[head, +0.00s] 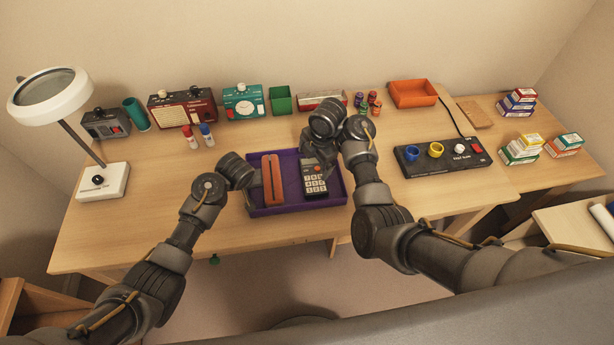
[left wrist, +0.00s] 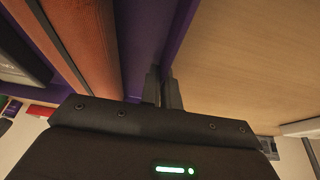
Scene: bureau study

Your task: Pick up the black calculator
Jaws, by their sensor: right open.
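The black calculator (head: 316,186), with pale keys and a red key, lies in the right part of a purple tray (head: 282,209). My right gripper (head: 318,160) is open over its far end, pointing down; my wrist partly hides the fingertips. I cannot tell whether they touch it. My left gripper (head: 250,181) is at the tray's left wall. In the left wrist view, its two fingers (left wrist: 162,88) are close together with the tray's purple wall (left wrist: 183,35) between them.
A long brown-orange case (head: 272,181) lies in the tray's left part. A magnifier lamp (head: 99,182) stands at left and a black control box (head: 440,158) at right. Radios (head: 182,107), a green bin (head: 280,100) and an orange bin (head: 412,94) line the back. The desk front is clear.

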